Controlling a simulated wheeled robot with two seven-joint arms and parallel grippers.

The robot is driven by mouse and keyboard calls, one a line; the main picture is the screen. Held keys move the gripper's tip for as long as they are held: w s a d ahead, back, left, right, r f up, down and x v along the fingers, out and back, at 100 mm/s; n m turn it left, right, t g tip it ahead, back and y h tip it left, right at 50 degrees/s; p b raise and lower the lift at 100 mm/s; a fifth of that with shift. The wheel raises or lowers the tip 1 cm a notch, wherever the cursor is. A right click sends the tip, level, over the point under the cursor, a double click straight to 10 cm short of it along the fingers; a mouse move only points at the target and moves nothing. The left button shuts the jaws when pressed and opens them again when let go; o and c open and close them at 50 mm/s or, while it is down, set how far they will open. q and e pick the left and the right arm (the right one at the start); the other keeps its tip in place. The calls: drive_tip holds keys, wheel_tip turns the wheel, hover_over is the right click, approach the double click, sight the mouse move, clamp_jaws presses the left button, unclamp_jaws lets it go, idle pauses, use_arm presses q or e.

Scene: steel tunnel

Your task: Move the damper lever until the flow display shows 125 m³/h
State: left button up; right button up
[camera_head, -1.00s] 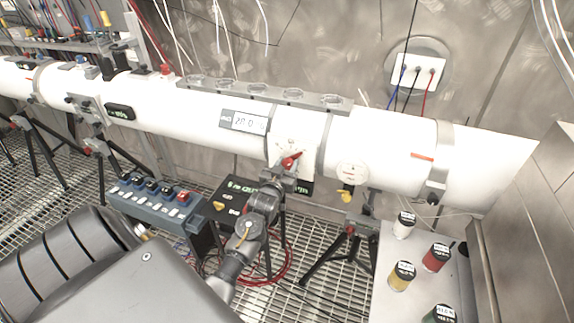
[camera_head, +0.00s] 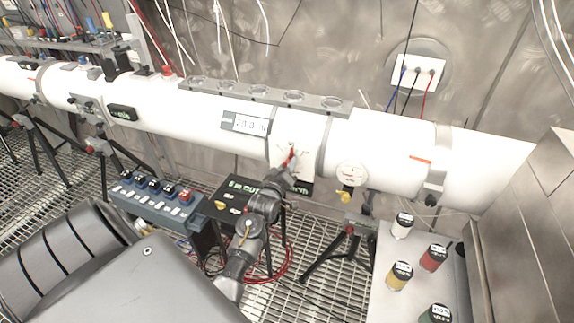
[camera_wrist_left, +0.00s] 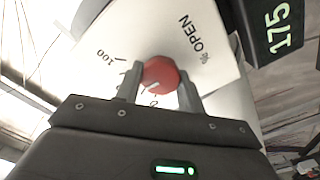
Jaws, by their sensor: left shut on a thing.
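The red damper lever (camera_head: 290,157) stands in front of a white scale plate (camera_head: 308,150) on the white duct. In the left wrist view its round red end (camera_wrist_left: 160,75) sits between my fingers. The plate (camera_wrist_left: 190,50) there reads "% OPEN" and "100". My left gripper (camera_head: 284,172) is shut on the lever; its fingers also show in the wrist view (camera_wrist_left: 158,88). A black display (camera_wrist_left: 282,30) beside the plate reads 175 in green digits. In the head view this display (camera_head: 304,188) is mostly hidden behind my gripper.
A pale display (camera_head: 250,123) sits on the duct left of the plate, its text hard to read. A blue switch box (camera_head: 155,205) and black box (camera_head: 232,195) stand below. Several labelled cans (camera_head: 400,275) stand on a grey table (camera_head: 385,245) at right.

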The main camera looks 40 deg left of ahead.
use_arm(q)
drive_tip(key=shift+n, duration=0.8)
drive_tip(key=o, duration=1)
drive_tip(key=shift+c, duration=0.2)
drive_tip(key=b+v, duration=0.2)
drive_tip(key=v, duration=0.9)
drive_tip(key=shift+w, duration=0.1)
